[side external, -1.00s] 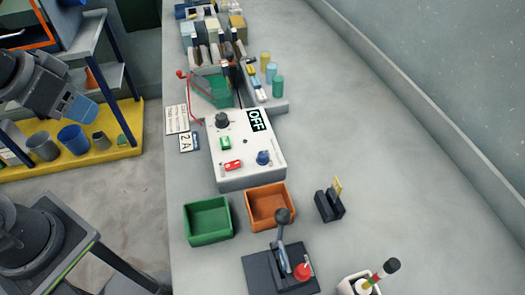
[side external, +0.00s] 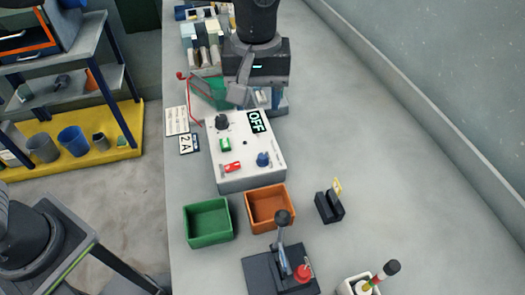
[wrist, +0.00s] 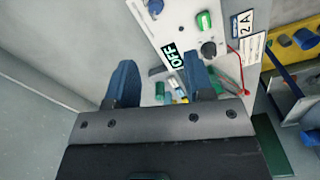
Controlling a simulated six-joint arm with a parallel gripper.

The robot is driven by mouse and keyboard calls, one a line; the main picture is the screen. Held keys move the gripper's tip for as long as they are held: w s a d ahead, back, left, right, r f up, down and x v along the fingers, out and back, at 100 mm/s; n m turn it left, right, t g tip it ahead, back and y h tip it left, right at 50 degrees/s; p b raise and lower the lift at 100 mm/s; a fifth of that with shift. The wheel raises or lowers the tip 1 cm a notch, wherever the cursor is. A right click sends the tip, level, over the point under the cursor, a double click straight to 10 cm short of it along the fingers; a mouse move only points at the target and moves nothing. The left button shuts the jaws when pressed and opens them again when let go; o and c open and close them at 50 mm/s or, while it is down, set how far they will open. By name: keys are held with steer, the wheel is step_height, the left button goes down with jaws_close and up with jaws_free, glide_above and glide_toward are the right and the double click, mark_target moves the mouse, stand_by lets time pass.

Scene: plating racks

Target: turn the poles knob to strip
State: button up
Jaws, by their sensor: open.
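A white control box (side external: 270,178) stands on the bench with an OFF display (side external: 256,122) on its far right corner. On its top are a black knob (side external: 222,122), a blue knob (side external: 263,159), a green switch (side external: 225,145) and a red switch (side external: 232,167). I cannot read which knob is the poles knob. My gripper (wrist: 161,80) is open and empty, above the bench just beyond the box's far edge. In the wrist view the black knob (wrist: 209,49) lies just past the right finger, and part of the blue knob (wrist: 155,6) shows at the top edge.
Green (side external: 208,238) and orange (side external: 250,212) bins stand in front of the box, with a lever unit (side external: 262,272) nearer. A red wire (side external: 189,103), a 2A card (side external: 187,143) and the racks behind my gripper are close by.

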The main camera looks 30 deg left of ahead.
mark_target(263, 156)
steer(key=f, duration=0.9)
steer(key=d+f, duration=0.1)
steer(key=f, duration=0.4)
steer(key=shift+w+f, duration=0.1)
steer(key=shift+f, duration=0.1)
jaws_close()
